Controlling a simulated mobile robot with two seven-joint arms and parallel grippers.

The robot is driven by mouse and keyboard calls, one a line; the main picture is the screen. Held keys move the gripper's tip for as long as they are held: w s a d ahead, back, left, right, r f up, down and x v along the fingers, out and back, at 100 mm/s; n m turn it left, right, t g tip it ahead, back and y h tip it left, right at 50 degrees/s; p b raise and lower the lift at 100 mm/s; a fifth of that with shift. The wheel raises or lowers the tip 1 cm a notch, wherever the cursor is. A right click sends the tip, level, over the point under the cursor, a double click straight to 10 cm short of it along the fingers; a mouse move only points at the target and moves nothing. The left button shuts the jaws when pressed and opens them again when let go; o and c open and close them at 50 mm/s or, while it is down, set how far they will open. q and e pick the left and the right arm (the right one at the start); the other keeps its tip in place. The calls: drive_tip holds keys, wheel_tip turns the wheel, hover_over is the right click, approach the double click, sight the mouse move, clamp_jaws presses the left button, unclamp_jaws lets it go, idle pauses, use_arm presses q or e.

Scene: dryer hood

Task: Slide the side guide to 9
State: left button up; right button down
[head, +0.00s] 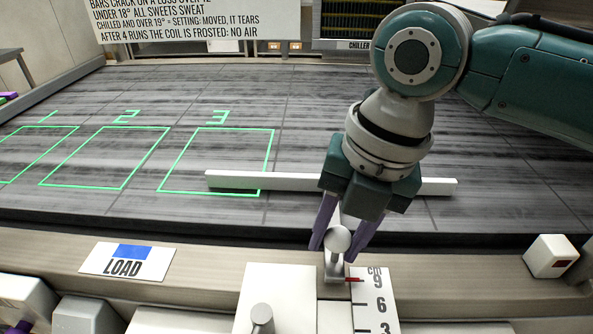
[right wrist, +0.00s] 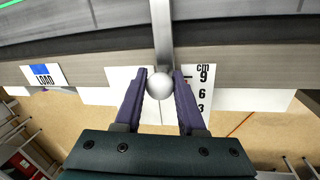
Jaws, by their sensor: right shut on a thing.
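The side guide is a long white bar (head: 300,182) lying across the dark belt, with an arm running toward me to a round pale knob (head: 338,239). My right gripper (head: 338,246) is shut on the knob, its purple fingers on either side. The knob also shows between the fingertips in the right wrist view (right wrist: 160,85). The white cm scale (head: 376,305) carries 9, 6 and 3, with 9 farthest from me. A red pointer (head: 355,280) under the knob is level with the 9. My left gripper does not show.
A LOAD label (head: 127,262) is on the front rail. A white block with a red mark (head: 551,256) is at the right.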

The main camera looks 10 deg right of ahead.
drive_tip(key=shift+w+d, duration=0.15)
drive_tip(key=shift+w, duration=0.25)
drive_tip(key=shift+f, duration=0.1)
drive_tip(key=c, duration=0.7)
unclamp_jaws()
drive_tip(key=shift+w, duration=0.1)
drive_tip(key=shift+o, duration=0.9)
wheel_tip(320, 180, up, 10)
drive_tip(key=s+d, duration=0.1)
drive_tip(key=shift+d, duration=0.35)
